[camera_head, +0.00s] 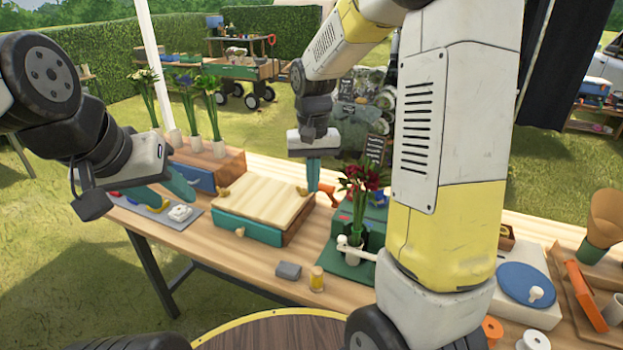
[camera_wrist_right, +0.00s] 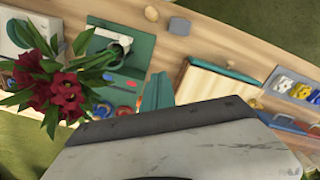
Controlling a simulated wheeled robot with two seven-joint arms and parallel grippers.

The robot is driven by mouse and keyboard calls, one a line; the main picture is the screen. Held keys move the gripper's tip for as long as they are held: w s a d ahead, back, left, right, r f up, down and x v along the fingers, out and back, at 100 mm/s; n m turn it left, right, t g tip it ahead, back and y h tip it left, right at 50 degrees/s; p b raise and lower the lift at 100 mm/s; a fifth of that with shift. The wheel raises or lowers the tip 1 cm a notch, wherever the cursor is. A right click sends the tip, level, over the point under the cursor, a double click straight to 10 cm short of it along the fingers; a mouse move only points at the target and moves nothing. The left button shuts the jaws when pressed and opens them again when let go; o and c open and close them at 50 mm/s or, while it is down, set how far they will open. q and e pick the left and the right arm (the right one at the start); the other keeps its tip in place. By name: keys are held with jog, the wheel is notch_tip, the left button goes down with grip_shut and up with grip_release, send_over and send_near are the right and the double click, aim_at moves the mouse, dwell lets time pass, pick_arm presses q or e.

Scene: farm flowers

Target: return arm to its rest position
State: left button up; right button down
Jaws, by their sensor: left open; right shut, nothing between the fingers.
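My right arm reaches in from the right, bent high. Its gripper (camera_head: 313,178) points down beside the right end of the wooden-lidded teal box (camera_head: 262,229), with its teal fingers together and nothing held. The fingers also show in the right wrist view (camera_wrist_right: 157,92). My left gripper (camera_head: 181,188) hangs at the left over the grey tray (camera_head: 198,211), open, with no held object visible. Red flowers (camera_head: 366,178) stand in a holder on the green mat (camera_head: 341,262), right of my right gripper. They show large at left in the right wrist view (camera_wrist_right: 62,92).
Several green-stemmed flowers (camera_head: 211,97) stand at the table's back left. A grey block (camera_head: 288,271) and a small yellow jar (camera_head: 317,279) sit at the front. My right arm hides part of the table.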

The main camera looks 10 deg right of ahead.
jog(key=s+d+r+t+y, duration=0.1)
jog(key=s+r+t, duration=0.2)
jog(key=s+r, duration=0.3)
jog(key=s+d+r+n+t+y, duration=0.1)
jog(key=s+r+t, duration=0.2)
jog(key=s+r, duration=0.3)
jog(key=shift+s+d, duration=0.15)
jog(key=shift+s, duration=2.65)
